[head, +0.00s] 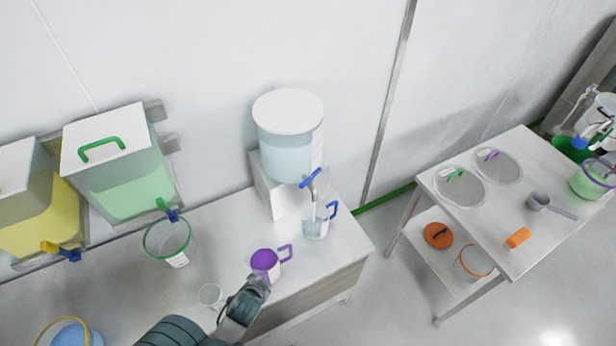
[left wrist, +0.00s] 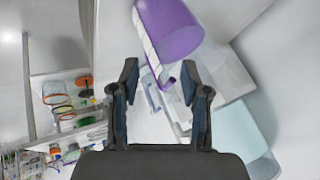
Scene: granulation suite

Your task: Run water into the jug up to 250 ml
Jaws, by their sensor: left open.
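A clear jug with a blue handle (head: 316,226) stands upright on the bench, under the tap (head: 311,180) of a white-lidded tank of pale blue liquid (head: 285,155). The tap has a blue lever and a grey spout reaching down to the jug's mouth. I cannot tell whether water is running, and the jug's level is too small to read. My left gripper (head: 262,280) is open, in front of a purple jug (head: 264,261) and short of the tap. In the left wrist view the open fingers (left wrist: 160,80) hold nothing; the purple jug (left wrist: 168,28) is beyond them. My right gripper is out of view.
The tank rests on a white block (head: 283,199). A small white cup (head: 210,295) stands left of my gripper. Green (head: 125,190) and yellow (head: 45,215) liquid tanks with taps are at left. A second table (head: 500,230) with sieves stands at right, across a floor gap.

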